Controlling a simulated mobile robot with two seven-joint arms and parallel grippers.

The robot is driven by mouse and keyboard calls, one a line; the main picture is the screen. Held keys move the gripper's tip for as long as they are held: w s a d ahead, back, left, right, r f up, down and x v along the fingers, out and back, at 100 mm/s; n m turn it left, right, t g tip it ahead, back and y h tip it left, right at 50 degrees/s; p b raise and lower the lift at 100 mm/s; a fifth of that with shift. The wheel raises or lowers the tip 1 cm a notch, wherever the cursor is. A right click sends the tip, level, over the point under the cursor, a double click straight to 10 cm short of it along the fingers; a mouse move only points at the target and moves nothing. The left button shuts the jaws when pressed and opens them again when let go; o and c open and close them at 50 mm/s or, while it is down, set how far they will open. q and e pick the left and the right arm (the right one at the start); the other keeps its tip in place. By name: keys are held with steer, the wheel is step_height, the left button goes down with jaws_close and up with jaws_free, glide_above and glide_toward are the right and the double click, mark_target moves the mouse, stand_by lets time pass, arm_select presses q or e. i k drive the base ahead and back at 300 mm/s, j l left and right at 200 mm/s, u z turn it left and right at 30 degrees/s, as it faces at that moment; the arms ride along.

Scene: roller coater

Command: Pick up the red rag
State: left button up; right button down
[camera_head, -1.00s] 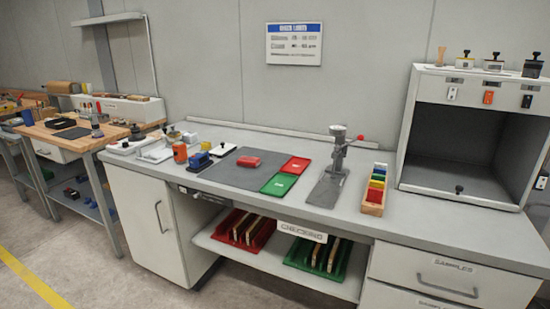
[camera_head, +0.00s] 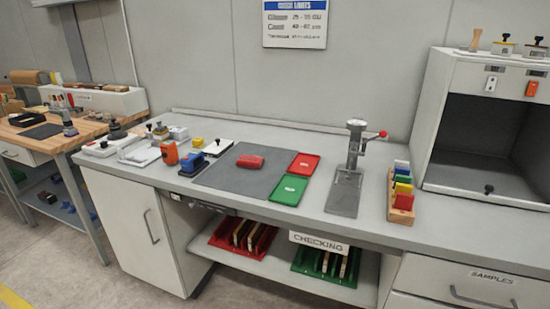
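The red rag (camera_head: 250,162) appears to be the small folded red bundle lying on the dark grey mat (camera_head: 230,180) on the workbench, left of the middle of the head view. It lies flat and nothing covers it. Neither of my grippers shows in the head view.
Right of the mat lie a red tray (camera_head: 304,165) and a green tray (camera_head: 290,189). A press stand with a red-knobbed lever (camera_head: 352,160) and a wooden block rack (camera_head: 402,200) stand further right. An orange container (camera_head: 169,153) and a blue device (camera_head: 191,163) stand left of the mat.

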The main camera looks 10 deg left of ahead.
mark_target(256, 163)
steer(key=i+j+z, duration=0.3)
steer(key=j+z, duration=0.35)
steer(key=i+j+z, duration=0.15)
steer(key=j, duration=0.25)
steer(key=j+z, duration=0.1)
steer(key=j, duration=0.25)
